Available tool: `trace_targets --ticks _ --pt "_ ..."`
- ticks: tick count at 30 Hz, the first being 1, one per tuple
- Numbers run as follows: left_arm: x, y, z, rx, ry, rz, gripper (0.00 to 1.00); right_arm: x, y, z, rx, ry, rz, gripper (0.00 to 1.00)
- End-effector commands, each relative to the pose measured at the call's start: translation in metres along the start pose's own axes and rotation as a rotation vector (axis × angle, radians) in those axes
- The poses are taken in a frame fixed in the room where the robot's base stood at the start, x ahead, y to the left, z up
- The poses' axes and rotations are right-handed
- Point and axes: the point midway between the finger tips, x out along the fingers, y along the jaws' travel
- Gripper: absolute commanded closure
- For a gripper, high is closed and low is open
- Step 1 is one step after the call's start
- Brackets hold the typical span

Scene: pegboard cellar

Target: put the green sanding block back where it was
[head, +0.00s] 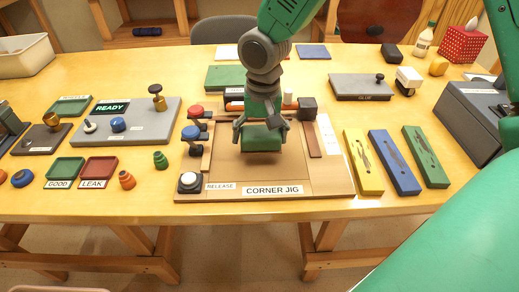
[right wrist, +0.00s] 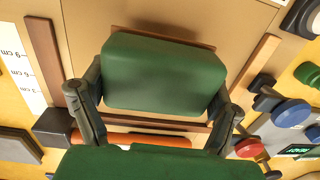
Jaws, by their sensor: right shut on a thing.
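The green sanding block (head: 262,141) is held between the two fingers of my right gripper (head: 262,128). It hangs over the bare brown board of the corner jig (head: 225,165), with a dark shadow under it; the exact gap to the board is hard to tell. In the right wrist view the block (right wrist: 160,72) fills the space between the grey fingers of the gripper (right wrist: 160,92), with the jig's wooden strips around it. My left gripper is not in view.
Red and blue knobs (head: 193,132) and a release button (head: 189,182) line the jig's left side. A black block (head: 307,108) stands at its back right. Yellow (head: 362,162), blue (head: 394,162) and green (head: 425,156) slabs lie to the right. A grey READY panel (head: 140,120) lies left.

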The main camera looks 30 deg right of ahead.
Motion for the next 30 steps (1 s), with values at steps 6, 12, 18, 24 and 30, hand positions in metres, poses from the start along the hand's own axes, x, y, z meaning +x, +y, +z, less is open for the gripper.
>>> trace_targets --ticks 6,12,18,24,30 --pt "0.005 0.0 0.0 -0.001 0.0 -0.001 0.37 0.027 0.002 0.001 -0.002 -0.003 0.001 0.44" --pt "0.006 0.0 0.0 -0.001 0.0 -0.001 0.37 0.038 0.003 -0.001 -0.003 0.0 -0.003 0.44" --pt "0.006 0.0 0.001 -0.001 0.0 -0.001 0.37 0.038 0.003 0.0 -0.003 -0.001 -0.002 0.11" --pt "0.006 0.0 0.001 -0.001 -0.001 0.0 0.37 0.038 0.002 0.0 -0.003 0.0 -0.002 0.0" --pt "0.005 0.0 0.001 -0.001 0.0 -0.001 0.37 0.031 0.001 0.0 -0.003 0.001 -0.002 0.0"
